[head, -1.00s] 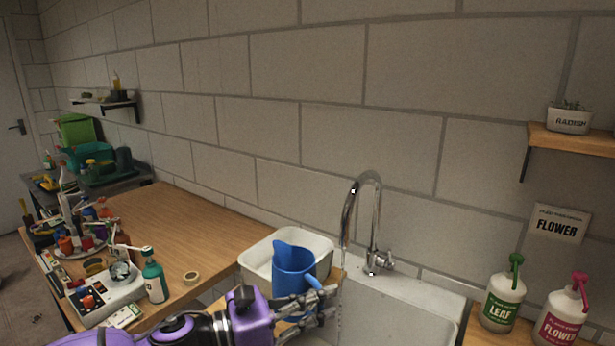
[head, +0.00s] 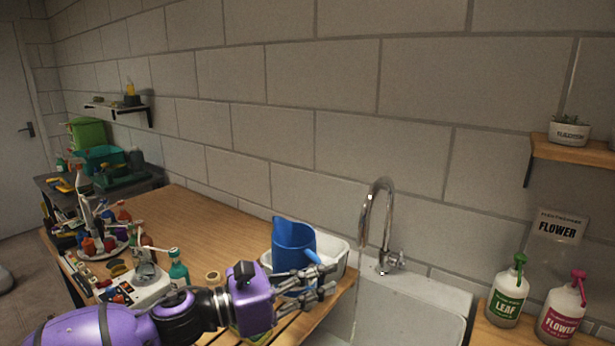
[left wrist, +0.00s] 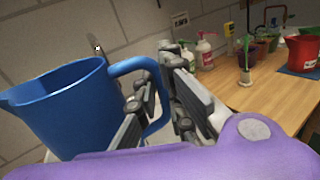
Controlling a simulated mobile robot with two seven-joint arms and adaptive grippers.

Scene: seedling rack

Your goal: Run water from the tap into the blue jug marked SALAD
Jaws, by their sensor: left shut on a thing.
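The blue jug (head: 292,246) is held upright, left of the tap, in front of a white tub; it also shows in the left wrist view (left wrist: 62,112). No SALAD mark shows on its visible side. My left gripper (head: 326,281) is shut on the jug's handle (left wrist: 127,66), seen between the fingers in the left wrist view. The chrome tap (head: 378,215) arches over the sink (head: 432,309). The jug's inside is hidden. My right gripper is out of view.
The white tub (head: 338,262) stands at the wooden counter's end beside the sink. LEAF (head: 507,296) and FLOWER (head: 562,310) bottles stand right of the sink. Bottles and tools crowd the counter's left part; its back middle (head: 190,222) is clear.

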